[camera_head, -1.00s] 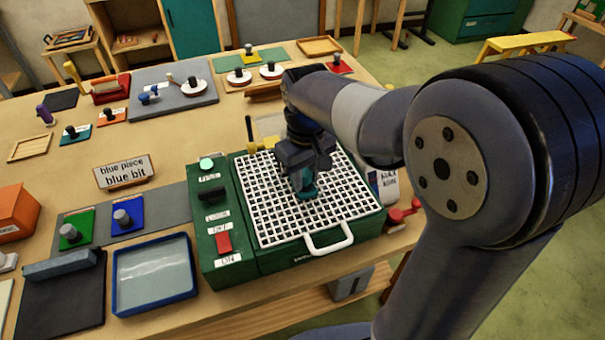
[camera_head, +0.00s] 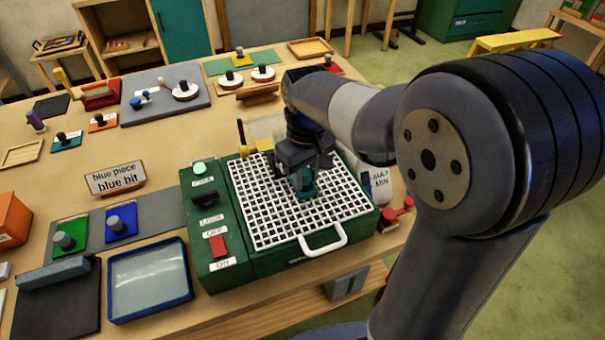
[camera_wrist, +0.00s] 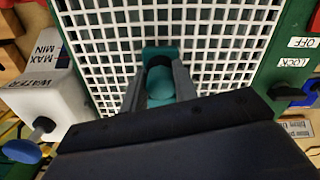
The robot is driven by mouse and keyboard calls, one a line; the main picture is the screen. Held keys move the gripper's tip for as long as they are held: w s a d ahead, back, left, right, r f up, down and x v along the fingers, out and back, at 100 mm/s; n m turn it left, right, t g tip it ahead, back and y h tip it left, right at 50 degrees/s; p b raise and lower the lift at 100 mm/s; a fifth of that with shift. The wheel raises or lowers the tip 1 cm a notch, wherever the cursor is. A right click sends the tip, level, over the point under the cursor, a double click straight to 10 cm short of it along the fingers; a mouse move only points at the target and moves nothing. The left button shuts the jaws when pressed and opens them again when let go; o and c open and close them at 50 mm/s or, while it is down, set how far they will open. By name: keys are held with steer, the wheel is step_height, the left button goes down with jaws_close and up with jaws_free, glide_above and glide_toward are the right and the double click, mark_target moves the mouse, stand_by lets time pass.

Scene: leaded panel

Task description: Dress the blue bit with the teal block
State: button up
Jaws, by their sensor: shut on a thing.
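My gripper (camera_head: 303,182) is shut on the teal block (camera_wrist: 162,82) and holds it over the white grid (camera_head: 262,211) on top of a green machine (camera_head: 280,255). In the wrist view a rounded teal grip sits between the fingers above a flat teal part. I cannot tell if the block touches the grid. A sign (camera_head: 116,178) reads "blue piece, blue bit". A blue square piece (camera_head: 128,234) with a grey knob lies on a mat left of the machine. Small blue parts (camera_head: 139,101) lie on a grey board at the back; I cannot tell which thing is the blue bit.
The machine has a red switch (camera_head: 217,245) and a black lever (camera_head: 203,197) on its left side, and a white front handle (camera_head: 323,241). A white water container (camera_head: 378,186) stands to its right. A blue-rimmed tray (camera_head: 150,279) and a green piece (camera_head: 72,233) are at the left.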

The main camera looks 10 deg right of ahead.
steer(key=shift+a+r, duration=0.1)
steer(key=shift+a, duration=0.05)
stand_by(0.4)
steer(key=shift+s+a, duration=0.1)
steer(key=shift+a, duration=0.35)
steer(key=shift+s+a, duration=0.1)
steer(key=shift+a, duration=0.05)
steer(key=shift+s+a, duration=0.15)
steer(key=shift+a, duration=0.4)
steer(key=shift+d, duration=0.15)
stand_by(0.5)
steer(key=shift+w+d+p, duration=0.2)
steer(key=shift+d+p, duration=0.15)
steer(key=shift+d, duration=0.1)
steer(key=shift+w+d, duration=0.15)
steer(key=shift+d, duration=0.35)
steer(key=shift+d, duration=0.3)
